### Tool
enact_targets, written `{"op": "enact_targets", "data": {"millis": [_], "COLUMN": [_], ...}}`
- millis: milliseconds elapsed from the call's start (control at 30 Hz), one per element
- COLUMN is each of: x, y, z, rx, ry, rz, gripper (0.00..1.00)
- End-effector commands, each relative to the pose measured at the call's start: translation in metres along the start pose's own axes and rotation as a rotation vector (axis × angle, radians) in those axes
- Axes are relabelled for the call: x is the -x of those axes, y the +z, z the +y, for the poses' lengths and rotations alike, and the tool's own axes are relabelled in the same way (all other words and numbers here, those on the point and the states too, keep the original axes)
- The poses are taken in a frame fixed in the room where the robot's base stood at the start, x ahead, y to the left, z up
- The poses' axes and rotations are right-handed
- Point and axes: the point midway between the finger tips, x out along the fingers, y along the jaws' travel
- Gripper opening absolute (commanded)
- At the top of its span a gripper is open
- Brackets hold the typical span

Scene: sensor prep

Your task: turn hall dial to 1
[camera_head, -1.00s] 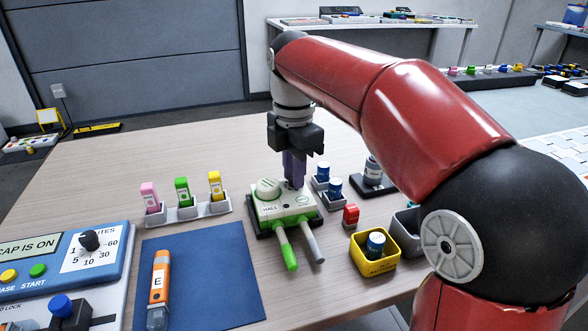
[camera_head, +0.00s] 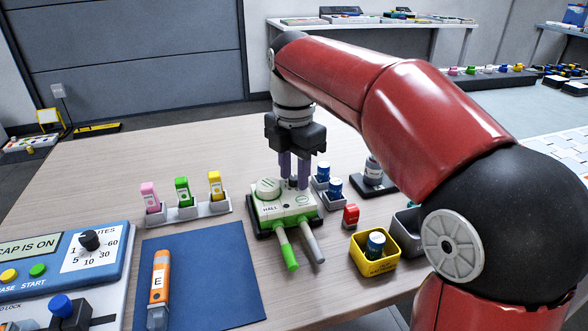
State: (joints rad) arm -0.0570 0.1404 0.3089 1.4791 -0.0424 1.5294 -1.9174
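A white and green device (camera_head: 298,218) marked HALL stands on the table near the middle. A round white knob (camera_head: 268,188) shows on its left top, above the HALL lettering. My gripper (camera_head: 294,182) points straight down over the back right part of the device. Its two purple fingers show side by side with a narrow gap. The fingertips reach the device top or just above it. A small pale part shows low between them, but I cannot tell whether they press on it. I cannot read any dial setting.
Blue-capped vials (camera_head: 335,188) stand close right of the device, with a red block (camera_head: 351,215) and a yellow bin (camera_head: 374,258) nearer. A blue mat (camera_head: 205,285) lies front left. A green and a grey probe (camera_head: 311,243) stick out in front.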

Motion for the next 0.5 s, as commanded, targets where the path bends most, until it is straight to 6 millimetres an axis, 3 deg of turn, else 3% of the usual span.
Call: {"op": "enact_targets", "data": {"millis": [333, 500], "x": [0.002, 0.022], "y": [0.0, 0.0], "z": [0.0, 0.001], "rx": [-0.001, 0.0], "ry": [0.001, 0.003], "rz": [-0.001, -0.001], "gripper": [0.41, 0.41]}}
